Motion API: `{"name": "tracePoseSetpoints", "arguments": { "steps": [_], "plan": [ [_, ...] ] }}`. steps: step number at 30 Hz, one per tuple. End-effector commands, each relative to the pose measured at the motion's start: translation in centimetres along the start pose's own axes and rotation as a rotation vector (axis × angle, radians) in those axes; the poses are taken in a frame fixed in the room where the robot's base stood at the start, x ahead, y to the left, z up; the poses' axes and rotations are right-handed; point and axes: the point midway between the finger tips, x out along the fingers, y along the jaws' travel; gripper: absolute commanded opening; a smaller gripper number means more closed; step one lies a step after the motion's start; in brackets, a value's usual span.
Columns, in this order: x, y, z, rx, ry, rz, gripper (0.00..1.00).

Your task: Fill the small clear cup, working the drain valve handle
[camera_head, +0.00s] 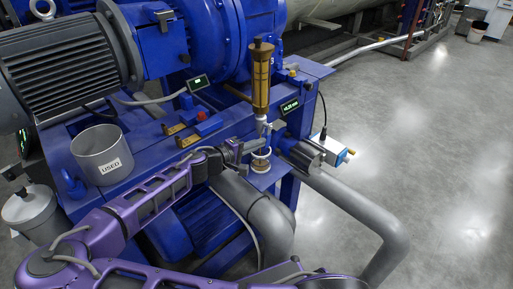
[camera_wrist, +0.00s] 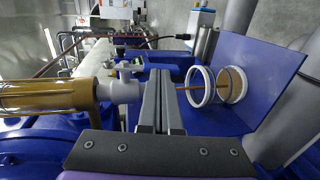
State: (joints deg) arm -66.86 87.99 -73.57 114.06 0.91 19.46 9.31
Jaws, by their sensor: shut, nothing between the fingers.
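An amber sight glass (camera_head: 261,78) stands upright, with a pale drain valve (camera_head: 263,122) below it. In the wrist view, turned sideways, the valve (camera_wrist: 119,90) has a small handle (camera_wrist: 128,66) on its far side. My gripper (camera_head: 259,144) is shut and empty, just below the valve; its fingers (camera_wrist: 160,76) partly hide the valve outlet. A thin amber stream (camera_wrist: 212,85) runs from behind the fingers through a white ring (camera_wrist: 199,86) towards the small clear cup (camera_wrist: 234,84). In the head view the cup (camera_head: 261,166) stands under the ring; its fill level is unclear.
A grey bin marked USED (camera_head: 102,155) stands on the blue frame at left. Two small displays (camera_head: 199,83) sit near the sight glass. A thick grey pipe (camera_head: 350,205) bends below the cup's shelf. Open floor (camera_head: 430,130) lies to the right.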

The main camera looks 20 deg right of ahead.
Motion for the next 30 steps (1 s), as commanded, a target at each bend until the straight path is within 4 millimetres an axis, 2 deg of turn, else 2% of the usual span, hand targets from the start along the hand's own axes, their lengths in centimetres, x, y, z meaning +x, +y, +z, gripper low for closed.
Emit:
{"name": "tracePoseSetpoints", "arguments": {
  "steps": [9, 30],
  "plan": [
    [0.77, -0.52, 0.09, -0.002, -0.003, -0.002, 0.00],
    [1.01, -0.66, 0.10, -0.002, -0.003, -0.003, 0.00]
  ]
}}
